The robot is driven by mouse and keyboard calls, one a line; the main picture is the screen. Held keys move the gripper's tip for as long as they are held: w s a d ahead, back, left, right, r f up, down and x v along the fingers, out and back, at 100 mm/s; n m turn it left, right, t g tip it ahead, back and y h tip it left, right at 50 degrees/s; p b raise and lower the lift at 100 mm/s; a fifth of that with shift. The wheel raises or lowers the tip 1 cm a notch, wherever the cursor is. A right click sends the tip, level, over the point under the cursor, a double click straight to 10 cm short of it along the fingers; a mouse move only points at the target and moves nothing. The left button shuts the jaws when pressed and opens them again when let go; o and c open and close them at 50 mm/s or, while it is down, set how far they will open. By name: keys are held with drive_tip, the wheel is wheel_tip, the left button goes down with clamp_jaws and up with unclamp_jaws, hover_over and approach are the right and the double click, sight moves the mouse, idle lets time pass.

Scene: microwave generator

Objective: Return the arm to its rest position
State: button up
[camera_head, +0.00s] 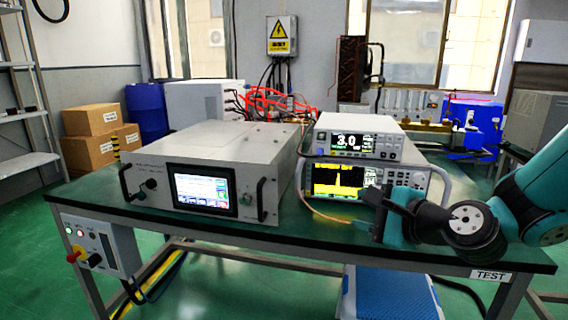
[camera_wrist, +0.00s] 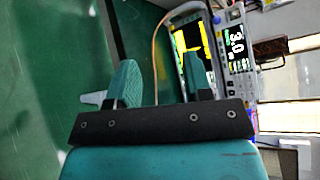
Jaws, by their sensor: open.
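My arm (camera_head: 536,200) reaches in from the right over the right part of the table. My gripper (camera_head: 370,212) is in front of the spectrum display instrument, near the table's front edge. In the wrist view my gripper (camera_wrist: 160,78) has its two teal fingers apart, with nothing seen held between them. The lower instrument (camera_head: 368,182) has a yellow trace on its screen, and it also shows beyond the fingers in the wrist view (camera_wrist: 188,42). My arm and gripper hide part of its right front.
A white meter (camera_head: 358,138) reading 3.0 sits on the lower instrument. A large generator box (camera_head: 210,172) with a touchscreen stands left on the dark table (camera_head: 110,198). An orange cable (camera_head: 322,214) runs near my gripper. A control box (camera_head: 98,243) hangs at the table's left front.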

drive_tip(key=s+a+n+g, duration=0.5)
drive_tip(key=s+n+g, duration=0.2)
drive_tip(key=s+n, duration=0.65)
drive_tip(key=s+d+n+g+h, duration=0.3)
drive_tip(key=s+d+n+g, duration=0.15)
drive_tip(key=s+n, duration=0.5)
wheel_tip(320, 180, up, 16)
drive_tip(key=s+h+p, duration=0.1)
drive_tip(key=p, duration=1.4)
drive_tip(key=shift+s+f+g+p, duration=0.2)
drive_tip(key=shift+s+g+p, duration=0.1)
drive_tip(key=shift+s+g, duration=0.05)
